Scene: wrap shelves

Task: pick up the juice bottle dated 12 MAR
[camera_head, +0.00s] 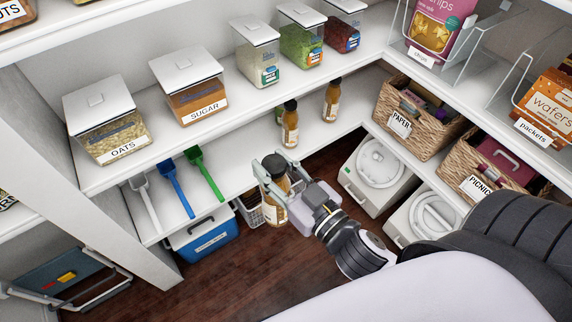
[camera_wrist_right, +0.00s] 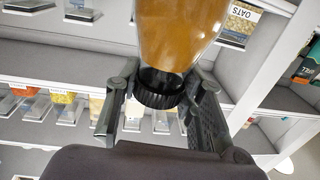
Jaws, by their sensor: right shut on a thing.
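My right gripper (camera_head: 276,168) is shut on a juice bottle (camera_head: 275,212) with amber contents and a black cap. It holds the bottle around the cap and neck, in front of the middle shelf. In the right wrist view, the bottle's amber body (camera_wrist_right: 180,35) and black cap show between the fingers (camera_wrist_right: 160,92). A juice bottle (camera_head: 290,128) and another juice bottle (camera_head: 332,102) stand upright on the shelf behind, with part of one more beside the first. No date is readable on any bottle. My left gripper is not in view.
The oats container (camera_head: 112,128) and sugar container (camera_head: 190,85) stand on the shelf above. Wicker baskets (camera_head: 420,130) and white round-lidded bins (camera_head: 375,170) are on the right. Dark floor (camera_head: 290,265) is open below.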

